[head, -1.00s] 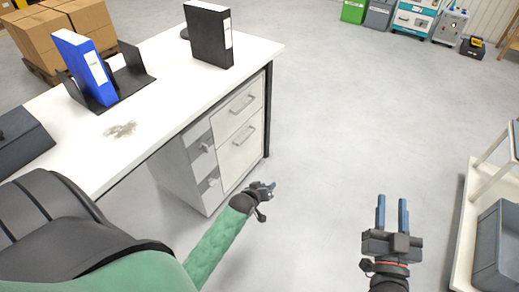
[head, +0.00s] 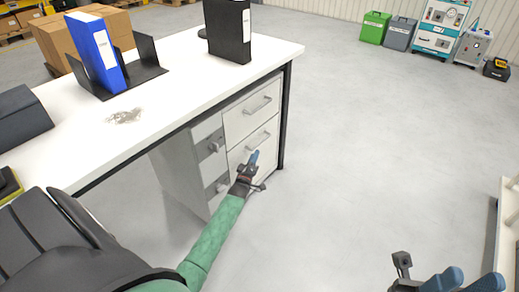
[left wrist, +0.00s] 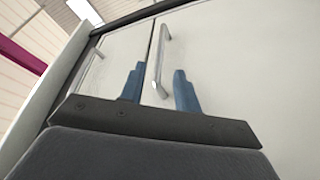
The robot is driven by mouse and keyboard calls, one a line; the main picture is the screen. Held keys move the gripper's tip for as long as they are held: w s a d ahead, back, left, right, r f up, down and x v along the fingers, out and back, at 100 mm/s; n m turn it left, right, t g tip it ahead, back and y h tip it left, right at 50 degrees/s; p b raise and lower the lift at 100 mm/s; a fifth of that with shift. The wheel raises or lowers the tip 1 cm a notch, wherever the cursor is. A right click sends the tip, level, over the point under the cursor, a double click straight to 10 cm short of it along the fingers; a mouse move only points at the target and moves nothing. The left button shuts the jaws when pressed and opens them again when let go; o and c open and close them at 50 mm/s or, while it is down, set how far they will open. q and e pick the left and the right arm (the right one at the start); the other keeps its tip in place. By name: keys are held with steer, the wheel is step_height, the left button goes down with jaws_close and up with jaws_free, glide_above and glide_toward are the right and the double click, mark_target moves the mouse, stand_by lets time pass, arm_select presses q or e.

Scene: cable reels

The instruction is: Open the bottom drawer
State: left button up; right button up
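The white drawer cabinet stands under the desk's right end. Its upper front (head: 250,114) and lower front (head: 263,155) each have a grey bar handle. The lower handle (head: 259,141) is just above my left gripper (head: 254,158), which is close to the lower front. In the left wrist view, the gripper's blue fingers (left wrist: 159,88) are apart. A bar handle (left wrist: 161,52) shows between them; I cannot tell if it touches either finger. The lower front looks shut. My right gripper (head: 468,279) is open and empty at the bottom right, partly cut off.
The white desk (head: 165,75) carries a blue binder (head: 97,52) and a black binder (head: 228,30). More handled fronts (head: 212,150) show left of the cabinet's main fronts. The floor (head: 370,150) to the right is clear. A shelf (head: 508,235) stands at the right edge.

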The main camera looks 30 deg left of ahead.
mark_target(258, 145)
arm_select(q)
steer(key=shift+b+x, duration=0.5)
steer(key=shift+x, duration=2.8)
jaws_close()
